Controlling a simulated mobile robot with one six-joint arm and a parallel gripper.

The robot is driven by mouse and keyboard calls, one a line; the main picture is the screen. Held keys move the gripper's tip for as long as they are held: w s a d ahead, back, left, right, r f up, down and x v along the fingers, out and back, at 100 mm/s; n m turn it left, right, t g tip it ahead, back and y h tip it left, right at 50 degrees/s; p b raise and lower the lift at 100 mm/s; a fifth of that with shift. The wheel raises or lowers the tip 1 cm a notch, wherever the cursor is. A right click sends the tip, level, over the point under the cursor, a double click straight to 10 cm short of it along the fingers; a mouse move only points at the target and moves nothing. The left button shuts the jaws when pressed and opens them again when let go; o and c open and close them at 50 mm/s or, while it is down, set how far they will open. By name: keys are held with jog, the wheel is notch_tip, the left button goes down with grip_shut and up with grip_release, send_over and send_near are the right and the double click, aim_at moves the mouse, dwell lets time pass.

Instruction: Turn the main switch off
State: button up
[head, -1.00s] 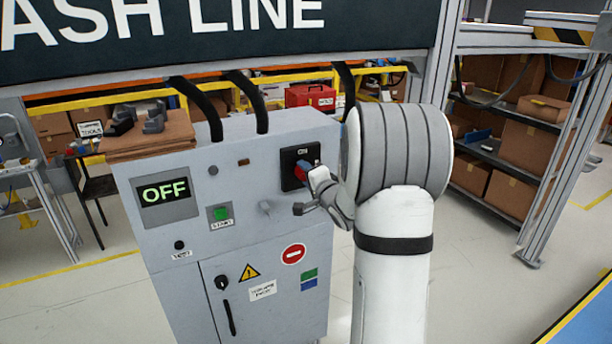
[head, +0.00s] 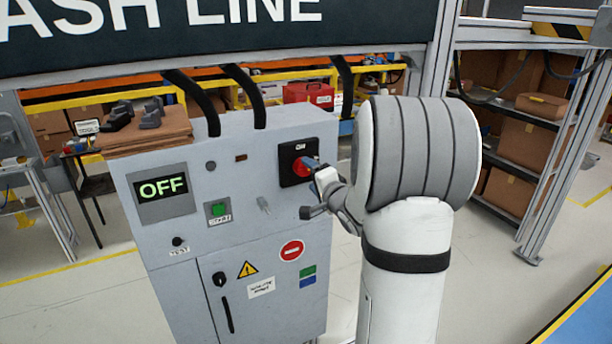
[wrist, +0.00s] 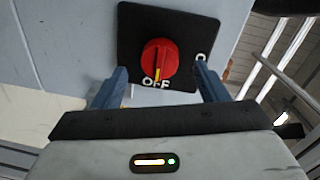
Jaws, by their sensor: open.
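The main switch is a red rotary knob (head: 303,165) on a black square plate (head: 297,151) at the upper right of the grey cabinet front. In the wrist view the red knob (wrist: 158,60) has its yellow mark pointing at the OFF lettering. The cabinet display (head: 163,189) reads OFF in green. My gripper (head: 316,175) is just in front of the knob, to its right in the head view. In the wrist view its blue fingers (wrist: 161,72) are spread apart, with the knob seen between and beyond them, not gripped.
A green button (head: 218,209), a small toggle (head: 264,206) and a black knob (head: 179,241) sit on the same cabinet front (head: 232,165). Cardboard with dark parts (head: 145,134) lies on top at the left. Black cables rise behind the cabinet. Open floor lies right of the cabinet.

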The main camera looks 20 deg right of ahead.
jog(key=s, duration=0.3)
jog(key=shift+s+r, duration=0.1)
jog(key=shift+s, duration=0.2)
jog(key=s+a+f+n+g, duration=0.2)
jog(key=s+a+n+g, duration=0.5)
jog(key=s, duration=0.7)
jog(key=s+a+f+n+g, duration=0.2)
jog(key=s+a+n+g, duration=0.4)
jog(key=s+a, duration=0.5)
jog(key=s+n, duration=0.1)
jog(key=s, duration=0.2)
jog(key=shift+s+a+f+n+g+h, duration=0.15)
jog(key=shift+a+f+n+g+h, duration=0.15)
jog(key=shift+f+n+g, duration=0.1)
jog(key=shift+c, duration=0.5)
